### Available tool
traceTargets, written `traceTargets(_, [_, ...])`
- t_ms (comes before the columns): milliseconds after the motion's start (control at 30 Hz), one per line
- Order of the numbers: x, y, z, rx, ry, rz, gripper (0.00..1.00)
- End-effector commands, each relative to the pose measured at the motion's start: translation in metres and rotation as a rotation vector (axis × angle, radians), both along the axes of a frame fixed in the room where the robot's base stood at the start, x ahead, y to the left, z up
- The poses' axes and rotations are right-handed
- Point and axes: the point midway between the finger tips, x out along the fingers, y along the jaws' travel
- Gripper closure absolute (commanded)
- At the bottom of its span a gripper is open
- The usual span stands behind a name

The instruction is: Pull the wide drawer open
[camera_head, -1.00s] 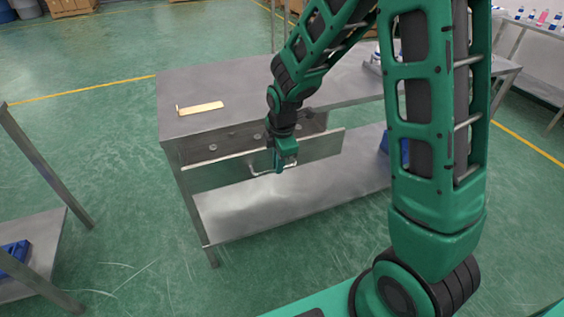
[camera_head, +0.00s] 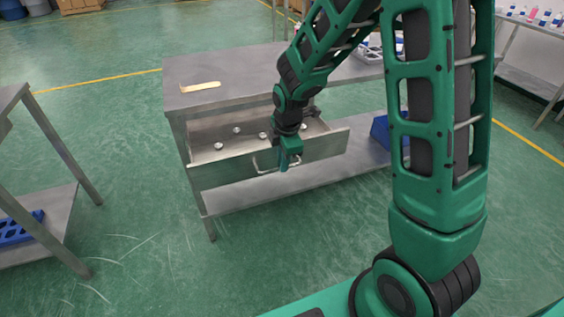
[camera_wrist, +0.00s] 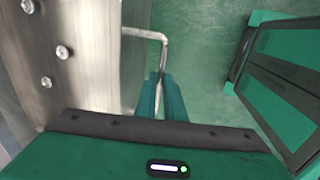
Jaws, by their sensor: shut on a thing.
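The wide drawer (camera_head: 222,176) is a steel drawer under the metal workbench top, standing well out with its inside showing. Several small round metal pieces lie on its floor, and they also show in the wrist view. Its bar handle (camera_head: 262,167) sits on the front panel, and the handle also shows in the wrist view (camera_wrist: 146,34). My gripper (camera_head: 287,166) is at the handle, with its green fingers shut on the bar. In the wrist view the fingers (camera_wrist: 163,97) close over the handle's bar; the exact contact is partly hidden.
The workbench top (camera_head: 240,75) carries a flat tan piece (camera_head: 200,87) near its left end. A lower shelf (camera_head: 240,197) runs beneath. Another table with a blue holder (camera_head: 20,228) stands at left. Open green floor lies in front of the drawer.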

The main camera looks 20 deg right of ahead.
Motion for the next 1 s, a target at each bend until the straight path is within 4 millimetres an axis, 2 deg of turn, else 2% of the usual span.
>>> traceTargets(33, [0.0,0.005,0.001,0.008,-0.002,0.01,1.0])
traceTargets(233, [0.0,0.003,0.001,0.01,-0.002,0.007,1.0])
traceTargets(267, [0.0,0.003,0.001,0.01,-0.002,0.007,0.84])
traceTargets(300, [0.0,0.002,0.001,0.009,-0.002,0.006,0.74])
traceTargets(333, [0.0,0.002,0.001,0.008,-0.002,0.005,0.72])
traceTargets(600, [0.0,-0.002,0.001,0.005,-0.001,0.0,0.72])
traceTargets(733, [-0.001,-0.002,0.007,0.005,-0.002,-0.001,0.72])
traceTargets(867, [-0.004,-0.002,0.024,0.005,-0.004,-0.001,0.72])
traceTargets(1000, [-0.008,-0.002,0.049,0.006,-0.006,0.0,0.72])
